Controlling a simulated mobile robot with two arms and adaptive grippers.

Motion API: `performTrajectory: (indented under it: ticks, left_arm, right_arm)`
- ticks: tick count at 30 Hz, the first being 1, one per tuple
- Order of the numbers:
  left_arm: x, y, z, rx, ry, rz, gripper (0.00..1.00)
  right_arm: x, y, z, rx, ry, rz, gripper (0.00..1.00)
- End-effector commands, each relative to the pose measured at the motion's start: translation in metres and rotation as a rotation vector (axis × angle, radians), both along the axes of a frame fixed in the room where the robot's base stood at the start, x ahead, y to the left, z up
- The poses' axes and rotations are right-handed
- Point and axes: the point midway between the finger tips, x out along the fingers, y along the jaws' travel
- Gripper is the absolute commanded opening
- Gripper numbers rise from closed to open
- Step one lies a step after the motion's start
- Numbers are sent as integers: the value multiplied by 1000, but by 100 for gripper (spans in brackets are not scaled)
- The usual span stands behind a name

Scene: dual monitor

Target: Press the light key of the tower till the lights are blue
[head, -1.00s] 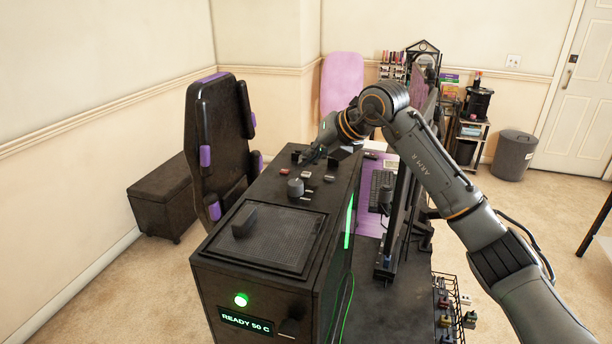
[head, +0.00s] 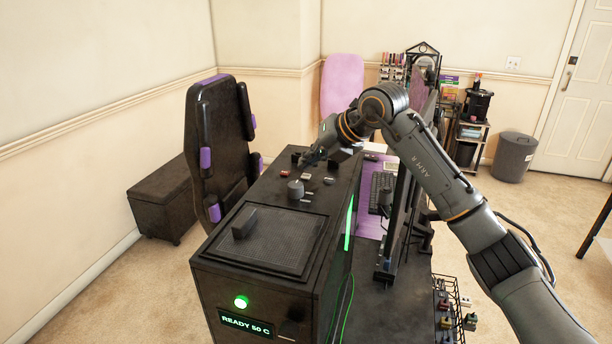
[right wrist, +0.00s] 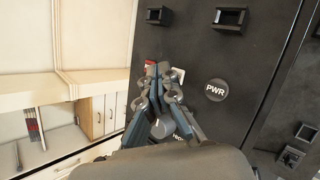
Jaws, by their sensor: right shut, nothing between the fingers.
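The black tower (head: 335,210) stands in the middle of the head view. My right gripper (head: 312,160) is over the far part of that top, shut and empty. In the right wrist view its fingertips (right wrist: 158,68) are at a red key (right wrist: 150,63), partly covering it; I cannot tell whether they touch. A round PWR key (right wrist: 216,90) lies to their right. The light key's label is not readable. My left gripper is not in view.
A front display (head: 246,324) reads READY 50 C. Monitors (head: 397,205) stand on the desk right of the tower, close to my right arm. A black and purple chair (head: 215,135) is at the left. Raised sockets (right wrist: 230,18) stand on the panel.

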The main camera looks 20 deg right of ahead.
Motion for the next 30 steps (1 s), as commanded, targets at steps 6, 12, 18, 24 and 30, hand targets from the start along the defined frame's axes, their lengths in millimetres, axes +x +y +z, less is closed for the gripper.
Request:
performTrajectory:
  ticks: [6, 12, 18, 24, 30]
  left_arm:
    - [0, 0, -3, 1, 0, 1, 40]
    - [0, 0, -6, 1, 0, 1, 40]
    - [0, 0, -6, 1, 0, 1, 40]
    - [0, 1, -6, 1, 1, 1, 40]
    - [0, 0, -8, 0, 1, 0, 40]
  right_arm:
    - [0, 0, -5, -1, 0, -1, 0]
    - [0, 0, -9, 0, 0, 0, 0]
    - [0, 0, -8, 0, 0, 0, 0]
    - [0, 0, -9, 0, 0, 0, 0]
    - [0, 0, -12, 0, 0, 0, 0]
